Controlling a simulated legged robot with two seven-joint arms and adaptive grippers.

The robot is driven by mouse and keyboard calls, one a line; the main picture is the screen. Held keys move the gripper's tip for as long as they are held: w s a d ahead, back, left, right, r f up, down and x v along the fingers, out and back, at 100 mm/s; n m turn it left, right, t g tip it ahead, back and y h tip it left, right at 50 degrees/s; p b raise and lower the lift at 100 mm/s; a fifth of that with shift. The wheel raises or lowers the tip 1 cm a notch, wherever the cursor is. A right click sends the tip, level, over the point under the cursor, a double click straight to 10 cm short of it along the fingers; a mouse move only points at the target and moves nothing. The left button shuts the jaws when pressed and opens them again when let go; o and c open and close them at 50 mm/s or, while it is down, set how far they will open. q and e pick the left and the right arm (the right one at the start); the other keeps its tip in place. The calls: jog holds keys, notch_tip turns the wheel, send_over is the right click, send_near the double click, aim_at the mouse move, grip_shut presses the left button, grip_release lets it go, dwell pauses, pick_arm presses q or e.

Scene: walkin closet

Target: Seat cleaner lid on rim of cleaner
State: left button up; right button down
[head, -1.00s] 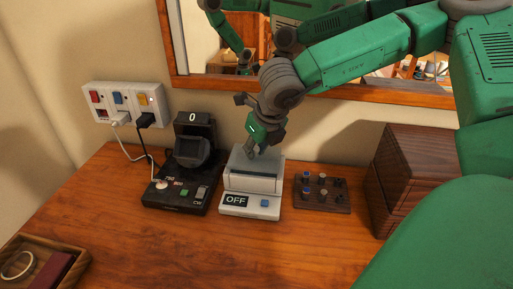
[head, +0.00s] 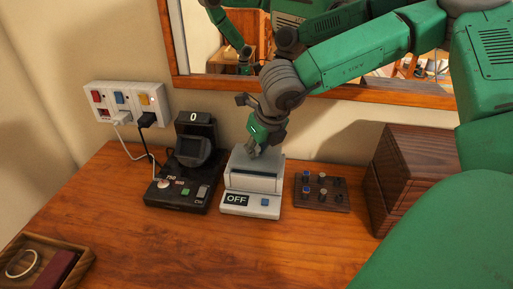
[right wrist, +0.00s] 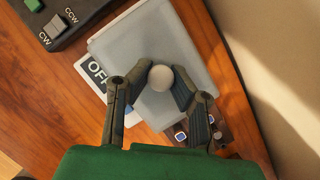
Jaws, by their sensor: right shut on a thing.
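The cleaner (head: 232,200) is a pale grey box with an OFF display and a blue button, standing on the wooden table. The cleaner lid (head: 257,166) is a light grey slab at the top of the cleaner. It fills the middle of the right wrist view (right wrist: 122,42), with a round pale knob (right wrist: 161,78). My right gripper (head: 257,151) is above the lid, its fingers shut on the knob from both sides. I cannot tell whether the lid rests fully on the rim, which it hides. My left gripper is not clearly in view.
A black device (head: 175,195) showing 0 stands close left of the cleaner. A dark board with knobs (head: 321,192) lies to its right, then a wooden box (head: 415,165). A tray (head: 75,252) sits front left. The front middle of the table is clear.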

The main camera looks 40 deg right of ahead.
jog(key=shift+p, duration=0.35)
dwell(0.3)
jog(key=shift+f, duration=0.65)
dwell(2.0)
jog(key=c, duration=1.4)
grip_release()
jog(key=v, duration=1.2)
jog(key=shift+p, duration=0.35)
